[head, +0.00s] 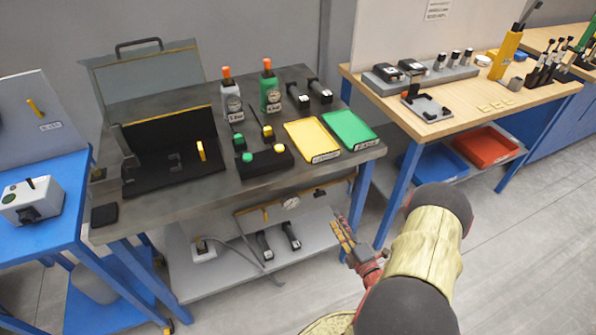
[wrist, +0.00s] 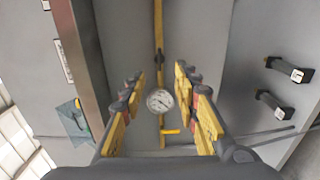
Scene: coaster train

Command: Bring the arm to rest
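My gripper (wrist: 166,120) is open in the wrist view, its two yellow-and-grey fingers wide apart with nothing held between them. A round gauge (wrist: 159,101) and a yellow pipe (wrist: 158,40) show in the gap, beyond the fingertips. In the head view, my gripper (head: 345,240) is at the front right of the dark-topped table (head: 330,165), below the level of its top. My arm comes in from the lower right. I cannot tell the exact distance from the fingers to the table.
A lower shelf (head: 215,270) under the table holds two black-handled tools (head: 290,236) and the gauge (head: 291,203). A yellow tray (head: 312,141) and a green tray (head: 348,130) lie on top. A wooden workbench (head: 450,120) stands to the right. Floor (head: 510,240) at the right is clear.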

